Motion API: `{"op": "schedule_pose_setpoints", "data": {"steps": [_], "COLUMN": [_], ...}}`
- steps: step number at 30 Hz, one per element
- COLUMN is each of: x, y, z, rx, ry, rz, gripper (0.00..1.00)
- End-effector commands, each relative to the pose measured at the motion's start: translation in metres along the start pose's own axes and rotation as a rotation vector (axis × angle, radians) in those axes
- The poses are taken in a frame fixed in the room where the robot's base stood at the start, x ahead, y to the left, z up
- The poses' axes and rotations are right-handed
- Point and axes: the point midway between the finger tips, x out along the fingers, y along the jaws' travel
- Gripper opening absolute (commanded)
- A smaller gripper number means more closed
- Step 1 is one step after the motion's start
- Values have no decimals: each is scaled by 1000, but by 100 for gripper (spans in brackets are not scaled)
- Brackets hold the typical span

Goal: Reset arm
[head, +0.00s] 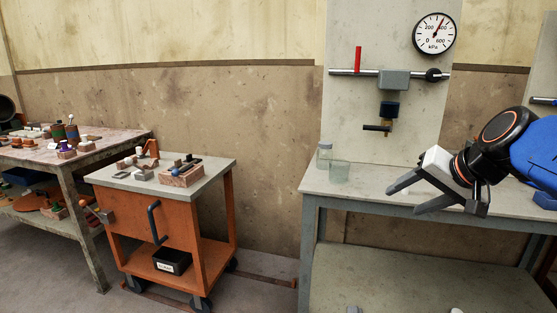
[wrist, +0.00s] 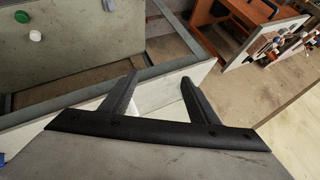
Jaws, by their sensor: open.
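My gripper (head: 412,194) is at the right in the head view, at the end of my blue and black arm. Its two dark fingers are spread and point left and down, over the front part of the grey workbench (head: 340,181). Nothing is between the fingers. In the wrist view my gripper (wrist: 163,88) shows two dark fingers apart, with a pale bench edge and floor beyond them.
A wall panel above carries a pressure gauge (head: 434,34) and a pipe with a valve (head: 394,80). An orange cart (head: 150,222) and a cluttered table (head: 106,150) stand left. Floor between cart and bench is mostly clear.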

Motion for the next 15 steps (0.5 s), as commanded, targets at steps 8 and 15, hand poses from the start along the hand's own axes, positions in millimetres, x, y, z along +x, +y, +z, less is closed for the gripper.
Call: {"op": "schedule_pose_setpoints", "data": {"steps": [8,15], "x": [14,16], "y": [70,121], "z": [151,211], "rx": [-315,-490], "ry": [-180,-252], "rz": [192,300], "gripper": [55,55]}}
